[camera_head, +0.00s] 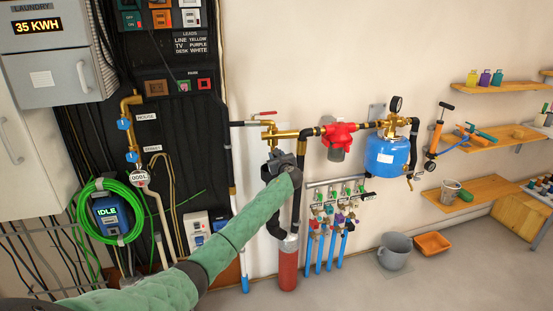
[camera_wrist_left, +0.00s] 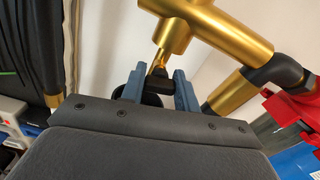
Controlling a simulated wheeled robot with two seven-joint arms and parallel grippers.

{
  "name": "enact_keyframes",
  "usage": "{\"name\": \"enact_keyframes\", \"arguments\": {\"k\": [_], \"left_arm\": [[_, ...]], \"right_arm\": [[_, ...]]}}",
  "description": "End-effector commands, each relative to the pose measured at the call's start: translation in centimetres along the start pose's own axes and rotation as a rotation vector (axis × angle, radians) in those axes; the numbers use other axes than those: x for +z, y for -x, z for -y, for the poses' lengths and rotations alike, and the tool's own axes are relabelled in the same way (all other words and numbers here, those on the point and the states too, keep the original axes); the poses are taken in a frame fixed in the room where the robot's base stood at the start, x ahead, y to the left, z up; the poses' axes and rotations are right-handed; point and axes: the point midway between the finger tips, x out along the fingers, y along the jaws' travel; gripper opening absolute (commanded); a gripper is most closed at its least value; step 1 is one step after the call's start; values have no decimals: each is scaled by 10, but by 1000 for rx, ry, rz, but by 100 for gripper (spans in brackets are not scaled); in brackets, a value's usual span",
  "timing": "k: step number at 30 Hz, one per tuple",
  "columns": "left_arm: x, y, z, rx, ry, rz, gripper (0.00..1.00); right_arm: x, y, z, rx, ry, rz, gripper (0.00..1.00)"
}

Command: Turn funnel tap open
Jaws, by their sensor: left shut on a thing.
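My left arm, in a green sleeve, reaches up to the brass pipework (camera_head: 287,134) in the head view. My left gripper (camera_head: 283,157) is just below the brass; the arm and wrist hide much of what is there. In the left wrist view, the two blue-grey fingers (camera_wrist_left: 159,88) are shut on a small black tap handle (camera_wrist_left: 157,83). It hangs on a thin brass stem (camera_wrist_left: 160,58) under a brass tee (camera_wrist_left: 175,35). A dark rounded thing shows partly behind the fingers. I cannot tell the funnel clearly. My right gripper is not in view.
A red lever (camera_head: 262,113) sits above the brass. To the right are a red fitting (camera_head: 338,133), a blue tank (camera_head: 386,155) and a gauge (camera_head: 396,104). A red cylinder (camera_head: 288,268) stands below. A grey pot (camera_head: 395,252) and an orange tray (camera_head: 433,243) are on the floor.

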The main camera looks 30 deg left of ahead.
Motion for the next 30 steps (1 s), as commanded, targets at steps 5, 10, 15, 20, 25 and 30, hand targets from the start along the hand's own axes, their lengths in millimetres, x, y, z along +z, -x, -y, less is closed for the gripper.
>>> {"name": "enact_keyframes", "arguments": {"k": [5, 10, 15, 20, 25, 30], "left_arm": [[-3, 0, 0, 0, 129, 0, 8], [-3, 0, -1, 0, 218, 0, 8], [-2, 0, -1, 0, 292, 0, 8], [-3, 0, -1, -1, 359, 0, 8], [-3, 0, -1, -1, 435, -1, 8], [-4, 0, -2, 0, 530, -1, 8]], "right_arm": [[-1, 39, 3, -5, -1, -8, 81], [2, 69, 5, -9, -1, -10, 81], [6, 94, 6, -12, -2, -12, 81], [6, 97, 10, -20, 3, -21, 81], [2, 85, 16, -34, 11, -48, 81], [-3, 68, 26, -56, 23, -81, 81]]}}
